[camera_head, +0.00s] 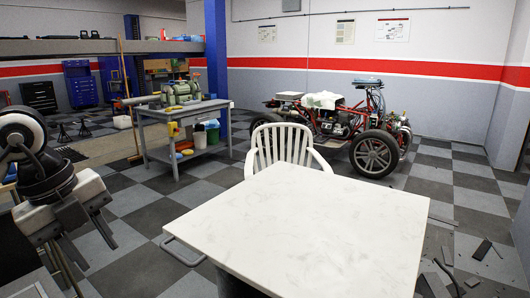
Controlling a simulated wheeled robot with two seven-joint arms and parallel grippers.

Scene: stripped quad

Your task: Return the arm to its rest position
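My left arm comes in at the left edge, with a white and black wrist. My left gripper (92,252) points down at the lower left, clear of the white table. Its two dark fingers are spread apart with nothing between them. My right gripper is not in view.
A white marble-like table (310,225) fills the front centre, its top bare. A white slatted chair (284,146) stands behind it. A grey workbench (182,112) stands at the back left, a stripped quad (340,120) behind the chair. Dark debris (482,250) lies on the checkered floor at right.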

